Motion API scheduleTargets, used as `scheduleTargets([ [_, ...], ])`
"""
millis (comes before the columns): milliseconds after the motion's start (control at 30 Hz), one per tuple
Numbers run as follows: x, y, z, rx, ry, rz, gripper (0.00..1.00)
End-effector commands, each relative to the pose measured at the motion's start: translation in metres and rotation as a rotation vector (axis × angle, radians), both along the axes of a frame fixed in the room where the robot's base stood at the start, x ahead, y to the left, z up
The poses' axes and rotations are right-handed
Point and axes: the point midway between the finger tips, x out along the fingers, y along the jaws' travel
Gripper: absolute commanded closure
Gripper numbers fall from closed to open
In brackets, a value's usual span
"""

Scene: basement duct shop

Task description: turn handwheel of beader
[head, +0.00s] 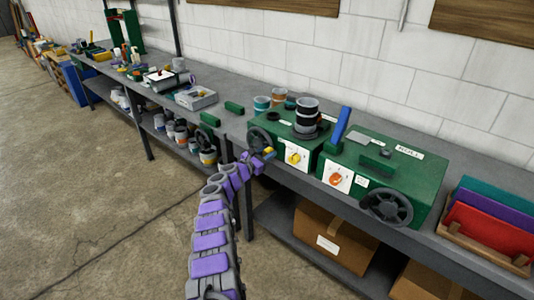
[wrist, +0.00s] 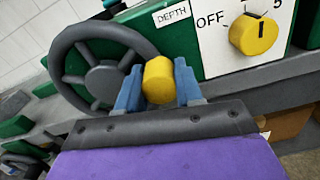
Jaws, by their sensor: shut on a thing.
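The beader is the left green machine (head: 290,135), standing on the bench. Its grey spoked handwheel (head: 259,139) is on its front left and fills the left of the wrist view (wrist: 104,78). A yellow handle (wrist: 158,80) sits at the wheel's right rim. My gripper (head: 267,154) is shut on this handle, with a blue finger on each side of it in the wrist view.
A second green machine (head: 390,175) with its own handwheel (head: 387,207) and orange knob stands to the right. The bench edge (head: 222,130) runs beside my gripper. A cardboard box (head: 335,240) is on the shelf below. The floor (head: 90,210) at left is clear.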

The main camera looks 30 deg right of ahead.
Motion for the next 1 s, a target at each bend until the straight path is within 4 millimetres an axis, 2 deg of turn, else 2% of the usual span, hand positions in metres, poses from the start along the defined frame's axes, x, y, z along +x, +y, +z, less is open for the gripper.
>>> scheduleTargets([
  [333,0.002,0.003,-0.004,0.006,0.002,0.006,1.00],
  [367,0.002,0.003,-0.004,0.006,0.002,0.006,0.62],
  [467,0.002,0.002,-0.004,0.005,0.002,0.006,0.54],
  [800,0.000,0.002,-0.001,0.003,-0.001,0.003,0.54],
  [1000,-0.005,0.013,0.000,0.002,0.000,0.003,0.54],
])
